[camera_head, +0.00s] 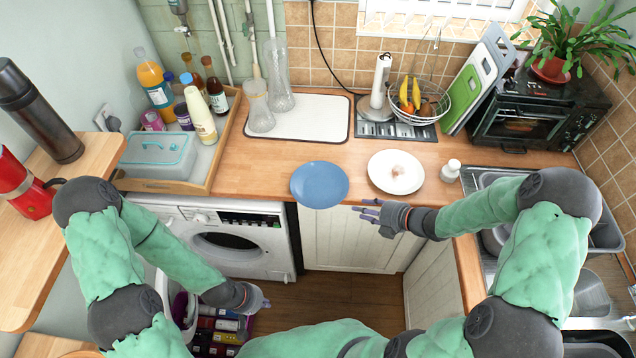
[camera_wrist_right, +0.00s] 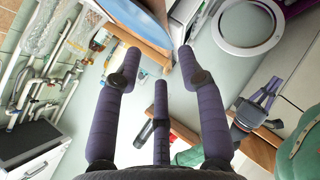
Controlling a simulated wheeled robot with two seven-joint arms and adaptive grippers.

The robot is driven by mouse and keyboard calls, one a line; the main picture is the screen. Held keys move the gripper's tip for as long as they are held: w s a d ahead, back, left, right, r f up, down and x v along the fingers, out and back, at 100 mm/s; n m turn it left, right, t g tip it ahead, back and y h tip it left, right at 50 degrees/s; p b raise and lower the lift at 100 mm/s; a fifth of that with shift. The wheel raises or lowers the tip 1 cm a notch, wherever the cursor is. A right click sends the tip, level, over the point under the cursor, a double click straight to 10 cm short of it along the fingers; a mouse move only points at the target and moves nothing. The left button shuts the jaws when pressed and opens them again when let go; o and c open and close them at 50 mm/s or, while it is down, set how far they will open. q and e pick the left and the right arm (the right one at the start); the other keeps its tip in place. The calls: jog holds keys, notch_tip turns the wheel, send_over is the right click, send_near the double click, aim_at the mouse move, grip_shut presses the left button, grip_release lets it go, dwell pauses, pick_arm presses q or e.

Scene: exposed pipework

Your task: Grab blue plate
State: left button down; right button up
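The blue plate (camera_head: 319,184) lies flat at the front edge of the wooden counter, left of a white plate, its rim reaching over the edge. My right gripper (camera_head: 371,209) is just to the right of the blue plate and slightly in front of it, fingers pointing left, apart from the plate. In the right wrist view its fingers (camera_wrist_right: 160,62) are spread, with nothing between them. A blue curved surface, seemingly the plate (camera_wrist_right: 140,20), shows at the top there. My left gripper (camera_head: 260,300) hangs low in front of the washing machine, empty; its fingers look spread in the wrist view (camera_wrist_right: 264,96).
A white plate (camera_head: 396,172) with a small pale item lies right of the blue plate, with a small white bottle (camera_head: 451,170) beside it. A wooden tray (camera_head: 210,178) of bottles stands left. A white board (camera_head: 309,118) with glass vases is behind. A washing machine (camera_head: 235,240) is below.

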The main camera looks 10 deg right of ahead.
aim_at(334, 201)
jog(key=shift+w+r+b+x, duration=0.1)
jog(key=shift+b+x, duration=0.25)
jog(key=shift+x, duration=2.3)
jog(key=shift+w+r+b+x, duration=0.15)
jog(key=shift+b+x, duration=0.15)
jog(key=shift+x, duration=2.35)
jog(key=shift+d, duration=0.1)
grip_shut()
